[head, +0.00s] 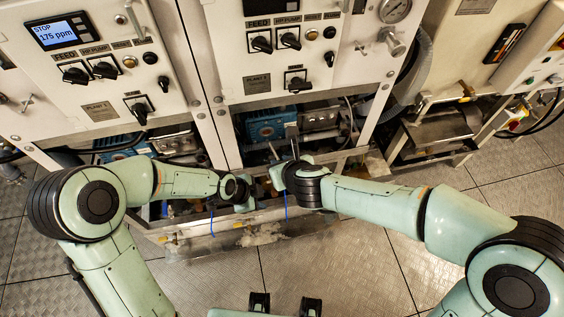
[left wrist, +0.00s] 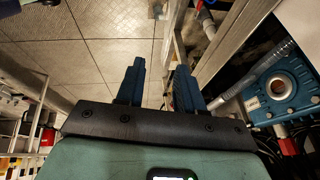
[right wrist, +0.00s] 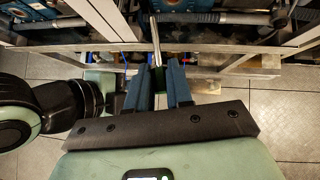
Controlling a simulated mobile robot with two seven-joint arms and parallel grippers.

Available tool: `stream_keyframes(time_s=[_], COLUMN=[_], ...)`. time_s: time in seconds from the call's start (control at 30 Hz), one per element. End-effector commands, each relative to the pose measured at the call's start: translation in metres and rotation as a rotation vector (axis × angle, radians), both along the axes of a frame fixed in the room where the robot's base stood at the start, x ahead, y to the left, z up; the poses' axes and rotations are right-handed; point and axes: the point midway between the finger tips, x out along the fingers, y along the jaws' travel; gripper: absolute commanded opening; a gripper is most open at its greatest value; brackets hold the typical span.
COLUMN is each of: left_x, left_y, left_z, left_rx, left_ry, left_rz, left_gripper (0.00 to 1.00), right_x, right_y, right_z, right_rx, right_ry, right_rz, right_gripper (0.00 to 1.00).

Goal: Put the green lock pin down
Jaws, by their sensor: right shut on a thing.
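My right gripper (right wrist: 159,70) is shut on the green lock pin (right wrist: 157,79), whose dark green part shows between the fingers in the right wrist view. A thin metal shaft (right wrist: 155,40) stands out beyond the fingertips, towards the frame's bar. The fingers hide much of the pin, and I cannot make it out clearly in the head view. My left gripper (left wrist: 160,77) is open, with nothing between its fingers. In the head view both hands are close together in front of the lower opening of the middle machine.
Two white control panels (head: 97,87) stand behind the hands. A blue pump (head: 266,125) sits in the lower bay. Open tiled floor (head: 335,265) lies in front.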

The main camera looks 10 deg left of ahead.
Motion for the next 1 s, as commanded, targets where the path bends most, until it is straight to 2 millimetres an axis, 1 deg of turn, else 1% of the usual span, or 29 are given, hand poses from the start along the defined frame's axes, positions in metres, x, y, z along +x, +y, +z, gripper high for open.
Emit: stream_keyframes(time_s=[0.03,0.07,0.1,0.17,0.2,0.27,0.3,0.4,0.53,0.6,0.7,0.8,0.9,0.97,1.0], left_x=[-0.014,-0.022,-0.033,-0.051,-0.065,-0.087,-0.102,-0.139,-0.18,-0.195,-0.209,-0.215,-0.215,-0.215,-0.215], left_y=[0.002,0.003,0.004,0.006,0.007,0.009,0.01,0.013,0.015,0.016,0.016,0.017,0.017,0.017,0.017], left_z=[-0.029,-0.044,-0.063,-0.09,-0.107,-0.131,-0.146,-0.175,-0.2,-0.208,-0.214,-0.216,-0.217,-0.216,-0.216], left_rx=[-0.036,-0.058,-0.084,-0.118,-0.136,-0.157,-0.166,-0.176,-0.168,-0.162,-0.154,-0.15,-0.15,-0.15,-0.15], left_ry=[0.089,0.136,0.199,0.293,0.356,0.447,0.504,0.629,0.744,0.782,0.815,0.826,0.828,0.827,0.827], left_rz=[0.114,0.189,0.292,0.449,0.555,0.717,0.824,1.074,1.334,1.434,1.525,1.565,1.573,1.571,1.571], left_gripper=[0.37,0.37,0.37,0.37,0.37,0.37,0.37,0.37,0.37,0.37,0.37,0.37,0.37,0.37,0.37], right_x=[0.0,0.0,0.0,0.0,0.0,0.0,0.0,0.0,0.0,0.0,0.0,0.0,0.001,0.005,0.009], right_y=[0.0,0.0,0.0,0.0,0.0,0.0,0.0,0.0,0.0,0.0,0.0,0.0,-0.002,-0.008,-0.014], right_z=[0.0,0.0,0.0,0.0,0.0,0.0,0.0,0.0,0.0,0.0,0.0,0.0,-0.001,-0.004,-0.007], right_rx=[0.0,0.0,0.0,0.0,0.0,0.0,0.0,0.0,0.0,0.0,0.0,0.0,0.0,-0.001,-0.004], right_ry=[0.0,0.0,0.0,0.0,0.0,0.0,0.0,0.0,0.0,0.0,0.0,0.0,0.0,0.001,0.002], right_rz=[0.0,0.0,0.0,0.0,0.0,0.0,0.0,0.0,0.0,0.0,0.0,0.0,-0.004,-0.021,-0.039], right_gripper=[0.0,0.0,0.0,0.0,0.0,0.0,0.0,0.0,0.0,0.0,0.0,0.0,0.0,0.0,0.0])
